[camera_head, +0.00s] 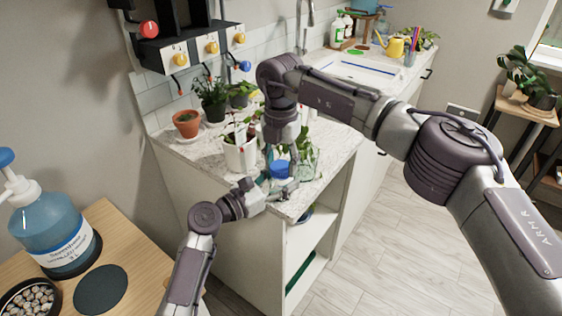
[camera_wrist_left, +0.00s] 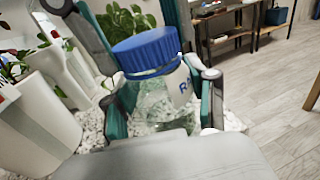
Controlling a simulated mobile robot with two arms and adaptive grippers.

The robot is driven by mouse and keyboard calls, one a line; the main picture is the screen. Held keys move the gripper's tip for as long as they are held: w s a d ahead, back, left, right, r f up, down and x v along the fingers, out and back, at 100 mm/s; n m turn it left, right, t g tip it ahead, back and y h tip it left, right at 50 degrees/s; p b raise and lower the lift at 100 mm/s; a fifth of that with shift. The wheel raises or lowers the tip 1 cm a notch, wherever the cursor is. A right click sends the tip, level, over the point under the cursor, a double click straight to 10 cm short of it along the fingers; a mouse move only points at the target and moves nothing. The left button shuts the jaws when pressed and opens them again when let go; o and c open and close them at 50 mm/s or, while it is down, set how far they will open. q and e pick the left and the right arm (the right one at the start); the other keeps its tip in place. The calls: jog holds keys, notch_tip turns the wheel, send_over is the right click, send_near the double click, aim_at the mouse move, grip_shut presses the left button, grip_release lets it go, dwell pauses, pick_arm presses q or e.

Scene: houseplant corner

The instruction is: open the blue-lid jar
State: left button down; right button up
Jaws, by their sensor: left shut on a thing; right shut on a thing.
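The jar is clear, with a blue lid (camera_head: 280,168) on its top, near the front corner of the counter. The left wrist view shows the lid (camera_wrist_left: 147,50) seated on the jar body (camera_wrist_left: 165,98), which carries blue lettering. My left gripper (camera_head: 273,186) is shut around the jar body, one finger on each side. My right gripper (camera_head: 284,158) reaches down from above and is shut on the lid, its fingers on either side. The right fingers partly hide the jar in the head view.
White pots with plants (camera_head: 240,152) stand close left of the jar. A terracotta pot (camera_head: 187,124) is behind them. The counter edge is close in front, with open shelves below. A blue pump bottle (camera_head: 52,235) stands on a wooden table at left.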

jog(key=n, duration=0.4)
jog(key=shift+w+n, duration=0.1)
jog(key=shift+n, duration=0.2)
jog(key=n, duration=1)
jog(key=shift+r+n, duration=0.1)
jog(key=shift+n, duration=0.3)
jog(key=n, duration=1.4)
jog(key=shift+n, duration=0.4)
jog(key=n, duration=0.8)
jog(key=shift+n, duration=0.4)
jog(key=shift+r, duration=0.25)
